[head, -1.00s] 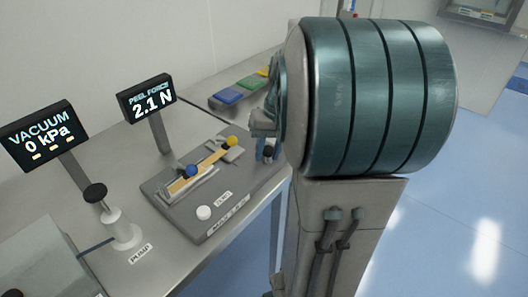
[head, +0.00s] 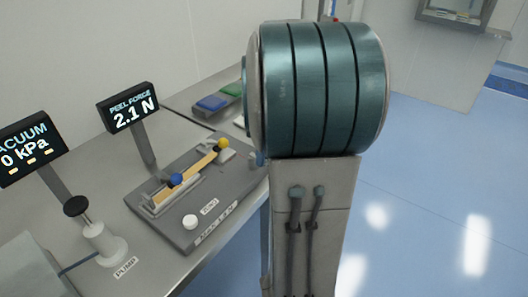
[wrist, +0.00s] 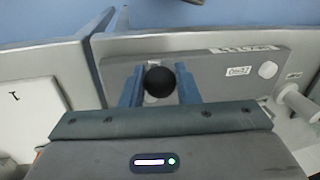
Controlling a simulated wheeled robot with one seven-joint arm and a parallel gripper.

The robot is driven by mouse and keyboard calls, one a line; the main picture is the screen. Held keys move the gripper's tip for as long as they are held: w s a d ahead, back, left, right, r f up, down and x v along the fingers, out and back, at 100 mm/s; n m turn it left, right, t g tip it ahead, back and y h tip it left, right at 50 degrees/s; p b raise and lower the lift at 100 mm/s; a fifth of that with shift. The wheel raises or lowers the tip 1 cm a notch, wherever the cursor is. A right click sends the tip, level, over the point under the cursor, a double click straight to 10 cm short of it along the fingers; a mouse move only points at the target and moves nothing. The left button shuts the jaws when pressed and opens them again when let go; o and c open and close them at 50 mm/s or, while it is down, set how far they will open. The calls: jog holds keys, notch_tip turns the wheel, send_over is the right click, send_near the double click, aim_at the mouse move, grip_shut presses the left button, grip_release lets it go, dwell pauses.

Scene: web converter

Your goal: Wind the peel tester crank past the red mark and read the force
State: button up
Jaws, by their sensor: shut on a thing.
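The peel tester (head: 205,190) is a grey plate on the bench, with a tan strip (head: 190,173) between a blue knob (head: 176,180) and a yellow knob (head: 222,144). Its PEEL FORCE display (head: 128,108) reads 2.1 N. In the wrist view, my gripper (wrist: 160,85) is shut on the black ball knob (wrist: 160,80) of the crank, one blue finger on each side. In the head view my arm hides the gripper and most of the crank. I cannot make out the red mark.
A white ZERO button (head: 190,221) sits on the tester's near end. The VACUUM display (head: 28,148) reads 0 kPa, above the black-topped pump (head: 100,238). Blue and green blocks (head: 213,102) lie at the back. Open blue floor is to the right.

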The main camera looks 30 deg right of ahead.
jog(key=shift+d+r, duration=0.1)
dwell(0.5)
jog(key=o, duration=0.9)
jog(key=shift+o, duration=0.2)
notch_tip(320, 180, up, 14)
jog(key=w+d+p, duration=0.1)
jog(key=d, duration=0.1)
jog(key=shift+w+d+f, duration=0.15)
jog(key=shift+f, duration=0.1)
